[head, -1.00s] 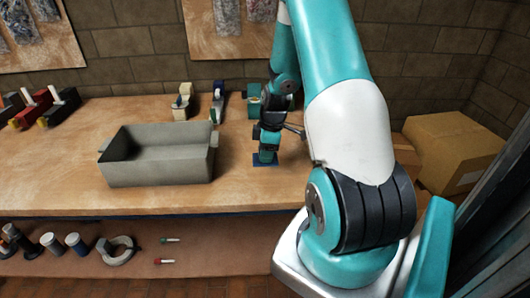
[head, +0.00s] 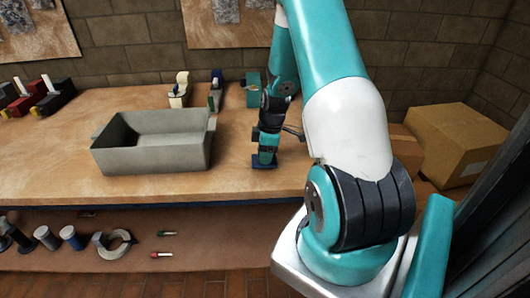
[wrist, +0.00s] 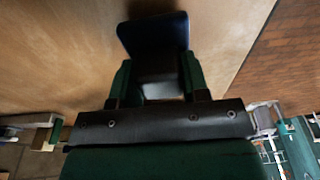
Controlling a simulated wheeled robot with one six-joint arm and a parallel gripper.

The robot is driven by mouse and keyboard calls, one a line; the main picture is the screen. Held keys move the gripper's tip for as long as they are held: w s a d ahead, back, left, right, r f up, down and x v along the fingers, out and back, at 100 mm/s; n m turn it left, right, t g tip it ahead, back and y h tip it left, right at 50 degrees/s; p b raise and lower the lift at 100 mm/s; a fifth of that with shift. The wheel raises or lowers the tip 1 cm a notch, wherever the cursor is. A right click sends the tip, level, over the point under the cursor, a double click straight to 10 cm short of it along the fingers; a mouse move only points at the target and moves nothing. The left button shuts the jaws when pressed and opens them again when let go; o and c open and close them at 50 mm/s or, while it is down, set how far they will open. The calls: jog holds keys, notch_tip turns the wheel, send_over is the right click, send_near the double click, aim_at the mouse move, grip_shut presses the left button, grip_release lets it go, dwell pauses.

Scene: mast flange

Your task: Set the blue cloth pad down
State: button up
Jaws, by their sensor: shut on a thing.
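The blue cloth pad (head: 270,165) is a small dark blue piece at the lower end of my arm, right of the grey bin. My gripper (head: 267,156) points down and is shut on it. The wrist view shows the pad (wrist: 153,36) beyond the fingertips, with a finger of my gripper (wrist: 157,82) on each side of its dark lower part. The pad is at or just above the wooden bench top (head: 228,185); I cannot tell whether it touches.
A grey open bin (head: 150,160) stands left of my gripper. Tape dispensers (head: 180,90) and a teal object (head: 252,90) stand behind. A cardboard box (head: 450,150) is at the right. The bench's front edge is close; bare wood lies between the bin and the pad.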

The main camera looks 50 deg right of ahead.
jog(key=shift+f+b, duration=0.4)
jog(key=shift+f, duration=0.2)
jog(key=o, duration=1.1)
jog(key=shift+c, duration=0.2)
jog(key=shift+r, duration=0.15)
